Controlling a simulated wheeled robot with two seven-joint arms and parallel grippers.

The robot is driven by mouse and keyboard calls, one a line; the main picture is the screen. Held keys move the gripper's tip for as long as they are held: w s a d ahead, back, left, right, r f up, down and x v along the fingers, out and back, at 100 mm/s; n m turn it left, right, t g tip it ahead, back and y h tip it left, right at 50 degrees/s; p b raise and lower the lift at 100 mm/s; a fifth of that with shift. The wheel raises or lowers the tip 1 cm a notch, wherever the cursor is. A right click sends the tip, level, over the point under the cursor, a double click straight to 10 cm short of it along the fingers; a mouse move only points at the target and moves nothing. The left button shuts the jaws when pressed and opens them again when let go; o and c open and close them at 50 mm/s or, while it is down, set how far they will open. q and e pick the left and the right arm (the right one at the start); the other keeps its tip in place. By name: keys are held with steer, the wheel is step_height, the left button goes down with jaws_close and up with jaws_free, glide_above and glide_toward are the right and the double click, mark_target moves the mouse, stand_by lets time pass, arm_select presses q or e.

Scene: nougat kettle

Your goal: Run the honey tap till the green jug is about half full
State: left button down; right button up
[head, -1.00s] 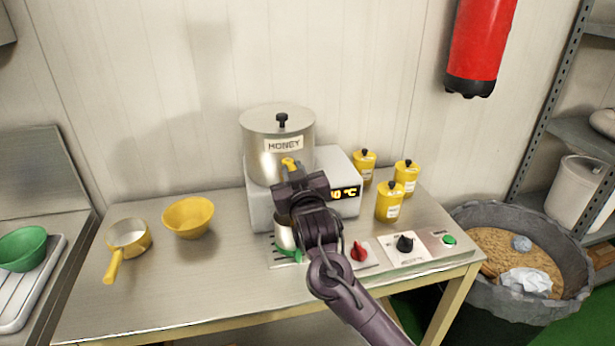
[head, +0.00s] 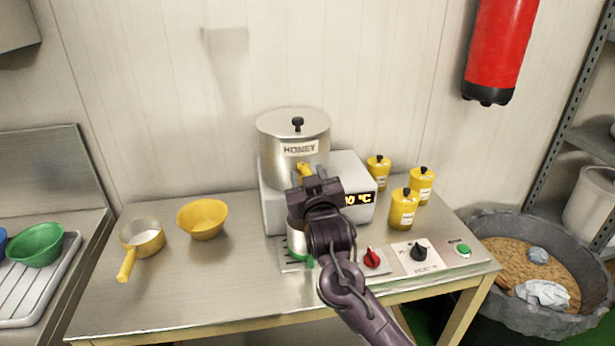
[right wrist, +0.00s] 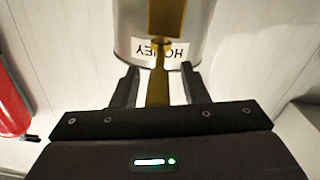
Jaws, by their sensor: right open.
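The steel honey kettle (head: 293,143), labelled HONEY, stands on a white heater base. Its yellow tap (head: 304,170) shows just above my right gripper (head: 314,190). In the right wrist view the picture is upside down. There the yellow tap lever (right wrist: 157,88) lies between the two dark fingers of my open right gripper (right wrist: 157,88), with a gap on each side. The steel jug with a green handle (head: 296,243) stands upright on the grate under the tap, partly hidden by my gripper and arm. Its fill level is hidden. My left gripper is not in view.
A red knob (head: 372,257), a black knob (head: 419,250) and a green button (head: 463,250) line the table's front right. Yellow canisters (head: 404,209) stand right of the heater. A yellow bowl (head: 203,218) and a yellow-handled pan (head: 142,237) sit left, with bare table between.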

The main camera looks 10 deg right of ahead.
steer(key=s+b, duration=0.2)
steer(key=s, duration=0.5)
steer(key=shift+s+d, duration=0.15)
steer(key=shift+s, duration=0.1)
stand_by(7.0)
